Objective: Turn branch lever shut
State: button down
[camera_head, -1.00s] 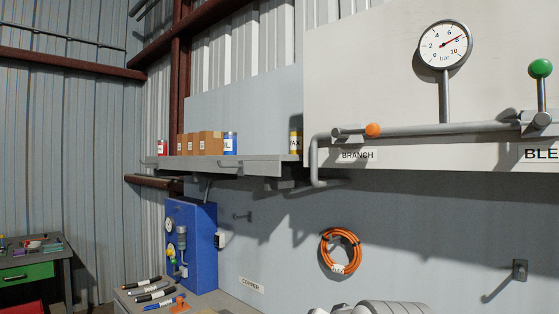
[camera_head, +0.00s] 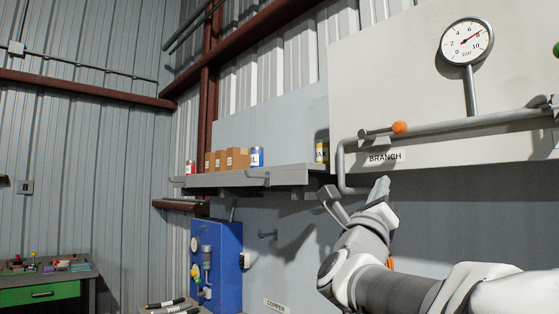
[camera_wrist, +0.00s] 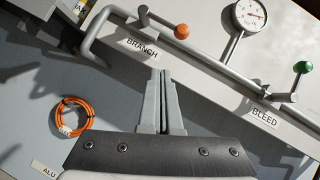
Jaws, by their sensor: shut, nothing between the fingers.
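The branch lever has an orange knob (camera_head: 400,127) and sits on the grey pipe (camera_head: 460,123) above the BRANCH label (camera_head: 385,158). Its short arm lies roughly along the pipe. The orange knob also shows in the wrist view (camera_wrist: 182,31), up and right of the fingertips. My gripper (camera_head: 381,186) is below the BRANCH label in the head view, apart from the lever. In the wrist view my gripper (camera_wrist: 161,78) has its fingers together and empty, pointing toward the pipe just under the label.
A gauge (camera_head: 467,42) stands on the pipe. The green-knobbed bleed lever (camera_wrist: 302,67) is at the right in the wrist view. A shelf (camera_head: 250,177) with boxes and tins is at the left. An orange cable coil (camera_wrist: 71,116) hangs below the pipe.

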aim_at(384, 132)
jog(key=shift+s+d+m+g+h, duration=0.1)
jog(key=shift+d+m+g+h, duration=0.2)
jog(key=shift+m+h, duration=0.4)
jog(key=shift+s+d+m+g+h, duration=0.1)
jog(key=shift+d+m+g+h, duration=0.25)
jog(key=shift+m, duration=0.6)
jog(key=shift+s+d+m+g+h, duration=0.15)
jog(key=shift+m+g+h, duration=0.35)
jog(key=shift+m, duration=0.35)
jog(key=shift+w, duration=0.1)
jog(key=a+r+p+x, duration=0.1)
jog(key=p+x, duration=0.3)
jog(key=x, duration=0.8)
jog(key=shift+r, duration=0.95)
jog(key=shift+a+r, duration=0.1)
